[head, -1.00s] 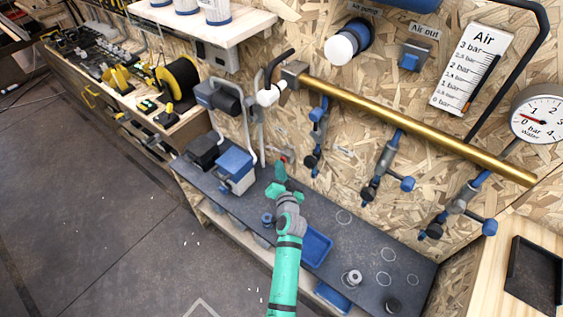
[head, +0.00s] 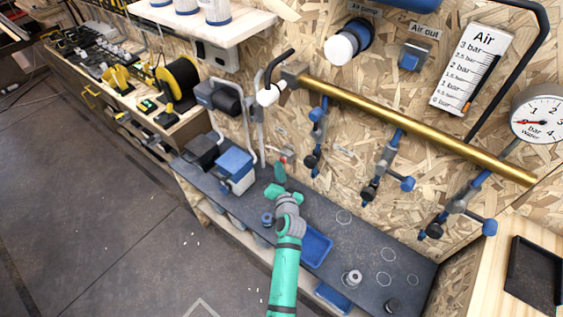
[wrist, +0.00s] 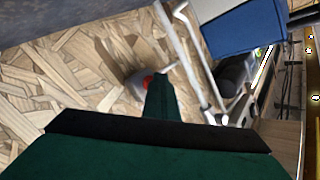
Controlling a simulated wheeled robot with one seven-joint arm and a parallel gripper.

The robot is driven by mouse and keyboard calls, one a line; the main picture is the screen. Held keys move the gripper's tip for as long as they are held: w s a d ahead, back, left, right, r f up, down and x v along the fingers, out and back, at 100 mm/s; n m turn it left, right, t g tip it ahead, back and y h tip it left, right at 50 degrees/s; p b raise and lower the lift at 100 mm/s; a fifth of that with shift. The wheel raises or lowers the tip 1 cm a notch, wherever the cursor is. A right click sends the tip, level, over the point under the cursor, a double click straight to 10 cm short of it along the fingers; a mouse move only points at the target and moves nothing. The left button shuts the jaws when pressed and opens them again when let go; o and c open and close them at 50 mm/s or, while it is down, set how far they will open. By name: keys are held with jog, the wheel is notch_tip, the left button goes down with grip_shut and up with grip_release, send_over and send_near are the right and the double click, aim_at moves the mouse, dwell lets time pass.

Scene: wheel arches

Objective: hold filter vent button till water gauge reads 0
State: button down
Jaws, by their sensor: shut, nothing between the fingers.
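My gripper (head: 279,176) is teal and shut, with nothing held, close to the board wall above the dark bench. The button has no readable label. The round white water gauge (head: 541,113) is at the right in the head view. Its red needle points left, at or very near 0.
A blue-and-grey box (head: 236,168) stands left of my gripper, with grey pipes (head: 258,135) behind it. A brass pipe (head: 400,125) with several blue valves crosses the wall. An air scale (head: 472,68) hangs upper right. A blue tray (head: 317,246) lies on the bench.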

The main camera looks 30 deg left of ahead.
jog(key=shift+s, duration=0.7)
jog(key=shift+s+a, duration=0.15)
jog(key=shift+s, duration=1.1)
jog(key=shift+s+a, duration=0.1)
jog(key=shift+s, duration=1.15)
